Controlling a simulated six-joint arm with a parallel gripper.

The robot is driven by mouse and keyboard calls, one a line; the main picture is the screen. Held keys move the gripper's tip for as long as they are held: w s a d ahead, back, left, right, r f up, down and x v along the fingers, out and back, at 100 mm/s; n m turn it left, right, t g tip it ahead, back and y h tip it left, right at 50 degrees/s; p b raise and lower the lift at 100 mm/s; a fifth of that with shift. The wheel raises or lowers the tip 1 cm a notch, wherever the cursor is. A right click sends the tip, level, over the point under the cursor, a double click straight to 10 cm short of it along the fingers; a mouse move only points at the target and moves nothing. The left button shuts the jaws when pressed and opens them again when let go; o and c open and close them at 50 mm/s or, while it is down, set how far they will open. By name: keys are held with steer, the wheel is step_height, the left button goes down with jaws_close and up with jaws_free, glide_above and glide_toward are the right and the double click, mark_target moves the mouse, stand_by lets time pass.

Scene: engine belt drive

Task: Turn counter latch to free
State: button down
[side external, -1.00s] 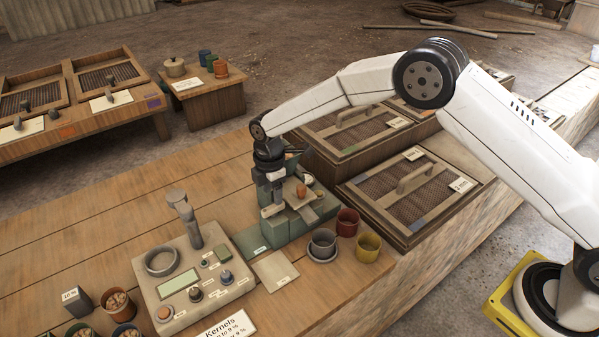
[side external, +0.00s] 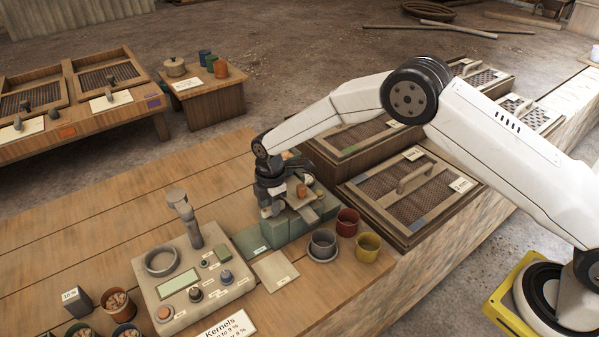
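My gripper (side external: 268,208) points down at the left side of a green device (side external: 285,228) on the wooden bench. An orange knob-like part (side external: 302,190) and a pale flat plate (side external: 322,206) show on the device just right of my gripper. I cannot make out which part is the counter latch; my gripper and wrist cover part of the device. The fingers are too small and dark to tell whether they are open or shut, or whether they touch the device.
A grey panel (side external: 222,284) with a ring and knobs stands left of the device. A grey cup (side external: 322,244), a red cup (side external: 347,222) and a yellow cup (side external: 369,246) stand at its right. Lidded mesh boxes (side external: 412,226) lie behind them.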

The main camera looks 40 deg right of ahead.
steer(key=shift+m, duration=0.4)
steer(key=m, duration=0.8)
steer(key=shift+m, duration=0.4)
steer(key=m, duration=0.4)
steer(key=shift+m, duration=2.2)
steer(key=c, duration=0.5)
jaws_free()
steer(key=shift+c, duration=0.2)
steer(key=shift+r, duration=0.1)
